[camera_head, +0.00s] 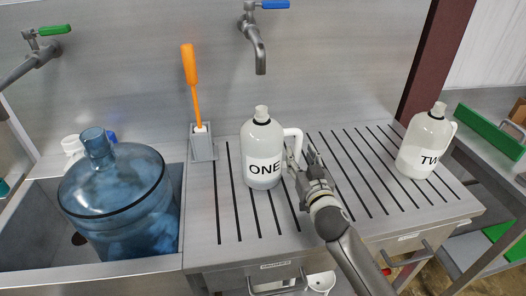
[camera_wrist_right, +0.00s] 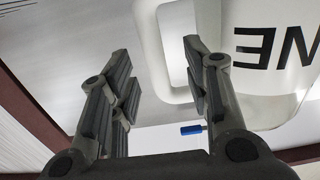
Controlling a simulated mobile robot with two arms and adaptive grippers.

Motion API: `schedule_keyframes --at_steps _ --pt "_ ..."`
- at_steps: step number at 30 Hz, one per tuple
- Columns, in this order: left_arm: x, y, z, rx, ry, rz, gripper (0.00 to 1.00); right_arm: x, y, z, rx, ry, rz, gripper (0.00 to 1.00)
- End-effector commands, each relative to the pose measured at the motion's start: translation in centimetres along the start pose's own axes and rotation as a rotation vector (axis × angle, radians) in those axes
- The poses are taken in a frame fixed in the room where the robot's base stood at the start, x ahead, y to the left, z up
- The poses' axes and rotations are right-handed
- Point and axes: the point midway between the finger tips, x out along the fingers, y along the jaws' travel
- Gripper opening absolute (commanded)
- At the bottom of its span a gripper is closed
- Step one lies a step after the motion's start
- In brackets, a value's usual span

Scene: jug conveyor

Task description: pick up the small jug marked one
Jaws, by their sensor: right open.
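The small white jug marked ONE (camera_head: 262,158) stands upright on the slotted steel counter, its handle on the right side. My right gripper (camera_head: 300,160) is at the handle, with its fingers pointing toward it. In the right wrist view my right gripper (camera_wrist_right: 155,75) is open, and the jug (camera_wrist_right: 265,60) fills the upper right with its lettering upside down. The handle (camera_wrist_right: 148,45) appears between and beyond the fingertips; I cannot tell whether a finger touches it. My left gripper is not in view.
A second white jug marked TWO (camera_head: 427,145) stands at the counter's right end. A large blue bottle (camera_head: 118,200) sits in the sink at left. An orange-handled brush stands in a grey holder (camera_head: 202,147) behind. A tap (camera_head: 258,50) hangs above. The slotted counter (camera_head: 355,185) is clear between the jugs.

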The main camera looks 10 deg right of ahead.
Motion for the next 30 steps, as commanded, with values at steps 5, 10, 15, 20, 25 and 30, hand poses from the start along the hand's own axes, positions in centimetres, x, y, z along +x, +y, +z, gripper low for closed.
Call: schedule_keyframes --at_steps 5,10,15,20,25,30 --pt "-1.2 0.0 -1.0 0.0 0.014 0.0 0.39 2.3 0.5 -0.8 -0.003 0.002 0.0 0.44" --pt "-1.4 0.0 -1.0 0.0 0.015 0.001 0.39 4.1 0.5 -0.7 0.0 0.001 0.0 0.44" --pt "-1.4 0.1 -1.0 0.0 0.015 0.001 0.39 4.8 0.5 -0.6 -0.002 0.001 -0.001 0.44" --pt "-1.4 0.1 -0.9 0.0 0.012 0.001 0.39 4.8 0.5 -0.5 -0.001 0.001 -0.001 0.44" --pt "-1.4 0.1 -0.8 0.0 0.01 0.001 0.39 4.7 0.5 -0.5 -0.001 0.001 -0.001 0.27" --pt "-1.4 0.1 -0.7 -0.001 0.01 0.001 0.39 4.7 0.5 -0.5 -0.001 0.001 -0.001 0.06"
